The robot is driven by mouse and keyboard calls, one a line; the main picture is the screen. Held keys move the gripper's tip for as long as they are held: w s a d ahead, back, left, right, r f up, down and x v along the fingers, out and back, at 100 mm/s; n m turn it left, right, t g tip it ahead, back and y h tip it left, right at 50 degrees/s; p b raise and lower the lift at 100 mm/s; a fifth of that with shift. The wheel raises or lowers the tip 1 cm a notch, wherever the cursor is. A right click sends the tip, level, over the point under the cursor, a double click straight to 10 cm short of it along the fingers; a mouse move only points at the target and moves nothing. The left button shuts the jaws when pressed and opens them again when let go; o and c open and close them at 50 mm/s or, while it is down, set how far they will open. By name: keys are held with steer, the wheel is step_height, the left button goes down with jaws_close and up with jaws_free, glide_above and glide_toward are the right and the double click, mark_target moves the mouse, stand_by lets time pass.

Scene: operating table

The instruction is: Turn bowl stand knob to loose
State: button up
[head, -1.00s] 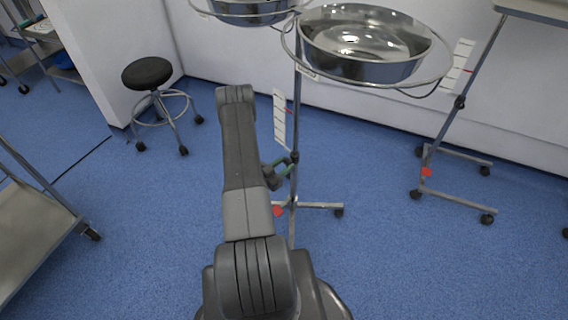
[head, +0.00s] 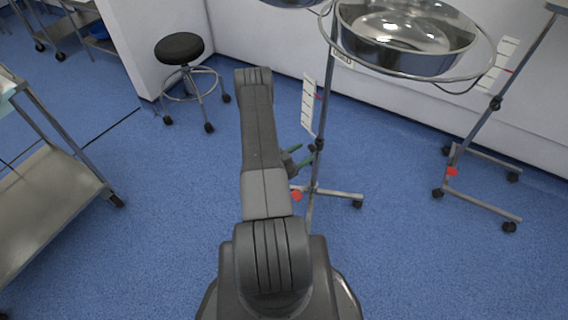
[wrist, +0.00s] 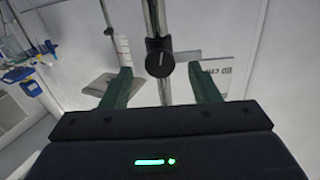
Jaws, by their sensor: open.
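The bowl stand's black knob (wrist: 160,62) sits on its metal pole in the wrist view, between and beyond the two green fingertips of my gripper (wrist: 165,85). My gripper is open, and its fingers do not touch the knob. In the head view my gripper (head: 299,160) is beside the stand's pole (head: 324,100), largely behind my arm. The knob is too small to make out clearly there. The stand carries a shiny steel bowl (head: 405,38) in a ring at the top.
A second wheeled stand (head: 480,130) is at the right by the wall. A black stool (head: 180,47) stands at the back left, and a metal trolley (head: 45,185) at the left. A white scale card (head: 308,103) hangs beside the pole. Blue floor is clear around the stand's base.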

steer(key=v, duration=1.1)
steer(key=shift+f, duration=0.1)
